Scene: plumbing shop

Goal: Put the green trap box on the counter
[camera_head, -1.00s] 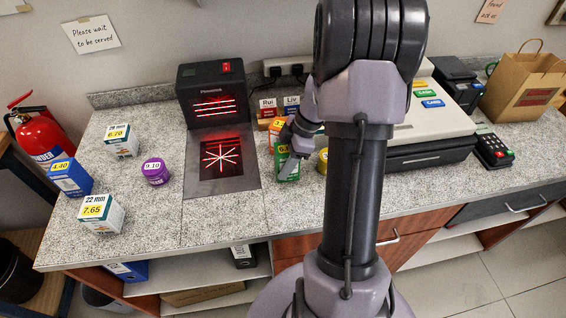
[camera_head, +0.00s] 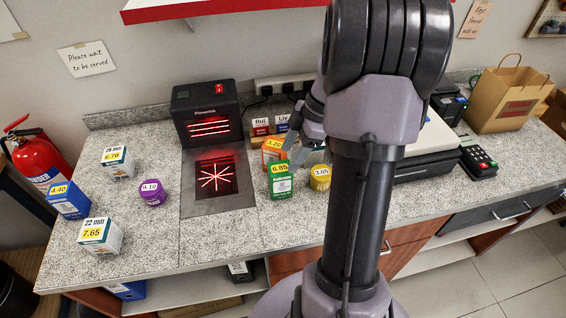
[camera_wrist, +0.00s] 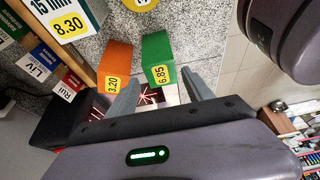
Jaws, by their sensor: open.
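The green trap box (camera_head: 281,185), with a yellow 6.85 label, stands upright on the speckled counter (camera_head: 230,235), just right of the scanner plate. In the wrist view the green box (camera_wrist: 158,55) lies ahead of my gripper (camera_wrist: 160,77), in line with the gap between the two fingers. My gripper (camera_head: 297,157) is open and empty, behind and to the right of the green box in the head view. My arm hides part of the gripper there.
An orange 3.20 box (camera_head: 272,150) stands close behind the green box, and a yellow 3.05 tub (camera_head: 320,177) close to its right. The lit scanner (camera_head: 208,115) and its plate (camera_head: 217,205) are at the left. A purple tub (camera_head: 152,192) and several boxes stand further left. The front counter is clear.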

